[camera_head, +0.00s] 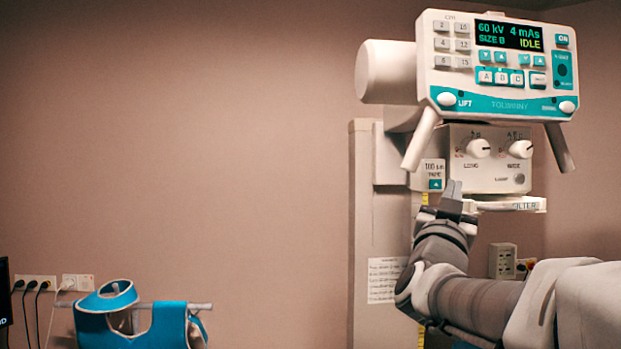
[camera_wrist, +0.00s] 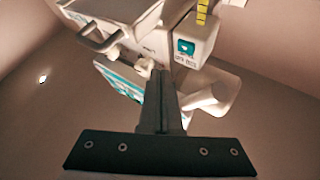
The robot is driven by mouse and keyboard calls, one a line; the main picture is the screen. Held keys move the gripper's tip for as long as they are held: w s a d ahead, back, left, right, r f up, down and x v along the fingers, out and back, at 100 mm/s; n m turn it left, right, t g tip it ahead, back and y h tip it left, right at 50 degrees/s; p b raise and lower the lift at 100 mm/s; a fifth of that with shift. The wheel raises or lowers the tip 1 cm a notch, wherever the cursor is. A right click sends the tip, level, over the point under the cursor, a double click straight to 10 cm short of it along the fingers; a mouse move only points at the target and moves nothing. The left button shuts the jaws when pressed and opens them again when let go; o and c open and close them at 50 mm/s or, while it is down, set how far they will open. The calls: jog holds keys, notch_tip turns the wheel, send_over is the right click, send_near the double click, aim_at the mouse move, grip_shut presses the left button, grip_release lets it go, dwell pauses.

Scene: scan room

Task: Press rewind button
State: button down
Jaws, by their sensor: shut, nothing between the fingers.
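A small white box (camera_head: 428,172) marked like "100 cm TAPE" sits beside the machine's column in the head view. A teal square button (camera_head: 435,184) with a white arrow is on its front. No legible "rewind" word shows. In the wrist view the box (camera_wrist: 208,38) and its teal button (camera_wrist: 187,47) appear upside down, at upper right. My gripper (camera_head: 452,186) points upward just right of the button in the head view. Its fingers are shut and empty. In the wrist view the fingertips (camera_wrist: 160,74) are left of and below the button, with a visible gap in the picture.
The collimator box with knobs (camera_head: 492,158) and the filter tray (camera_head: 512,204) are close right of my gripper. The control panel (camera_head: 505,65) with handles hangs above. A yellow tape strip (camera_head: 425,198) runs below the box. A blue apron (camera_head: 135,322) hangs at lower left.

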aim_at(435, 184)
jog(key=shift+w+a, duration=0.1)
jog(key=shift+w, duration=1.35)
dwell(1.0)
jog(key=shift+w+b, duration=0.35)
jog(key=shift+w, duration=0.05)
